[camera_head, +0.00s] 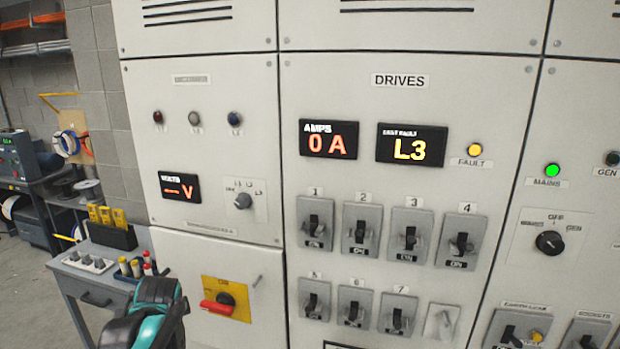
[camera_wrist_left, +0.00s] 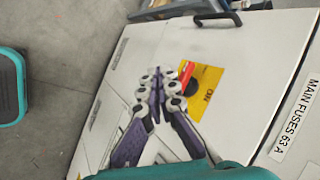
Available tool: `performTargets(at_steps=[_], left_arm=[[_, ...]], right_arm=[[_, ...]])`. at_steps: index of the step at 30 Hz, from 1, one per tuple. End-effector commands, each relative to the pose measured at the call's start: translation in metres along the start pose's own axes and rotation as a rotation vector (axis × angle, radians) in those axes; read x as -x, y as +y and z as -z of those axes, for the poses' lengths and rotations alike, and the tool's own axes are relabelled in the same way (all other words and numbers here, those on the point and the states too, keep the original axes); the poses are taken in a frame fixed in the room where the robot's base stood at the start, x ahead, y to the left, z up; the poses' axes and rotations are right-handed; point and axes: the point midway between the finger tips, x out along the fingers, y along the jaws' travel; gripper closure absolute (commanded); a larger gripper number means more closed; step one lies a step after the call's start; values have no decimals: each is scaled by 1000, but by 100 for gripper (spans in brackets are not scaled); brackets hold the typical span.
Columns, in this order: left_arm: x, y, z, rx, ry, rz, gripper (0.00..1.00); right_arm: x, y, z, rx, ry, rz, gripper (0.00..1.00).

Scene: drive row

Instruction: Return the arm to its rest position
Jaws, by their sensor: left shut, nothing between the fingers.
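My left arm (camera_head: 152,312), teal and black, comes in at the lower left of the head view, in front of the cabinet and beside a small grey cart. Its fingers are not clear there. In the left wrist view my left gripper (camera_wrist_left: 155,95) has its fingers together with nothing between them. It appears in front of the red rotary handle (camera_wrist_left: 186,72) on its yellow plate (camera_wrist_left: 207,88); I cannot tell how far apart they are. In the head view the red handle (camera_head: 216,307) lies roughly level on the yellow plate (camera_head: 240,311). My right gripper is not in view.
The grey drive cabinet (camera_head: 262,140) fills the middle and right, with protruding switches (camera_head: 360,231) and a lit amber fault lamp (camera_head: 475,149). The cart (camera_head: 97,291) holds a tool rack and several small items. Open floor (camera_wrist_left: 70,50) shows left in the wrist view.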

Motion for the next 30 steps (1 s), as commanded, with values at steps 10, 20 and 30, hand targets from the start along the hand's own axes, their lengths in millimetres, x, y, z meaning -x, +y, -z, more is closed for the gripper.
performTargets(at_steps=[10, 20, 30], left_arm=[[69, 176, 24, 752, 176, -121, 100], [76, 258, 26, 1116, 220, -233, 100], [76, 259, 26, 1129, 220, -236, 100]], right_arm=[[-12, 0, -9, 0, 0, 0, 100], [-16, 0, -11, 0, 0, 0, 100], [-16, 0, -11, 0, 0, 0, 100]])
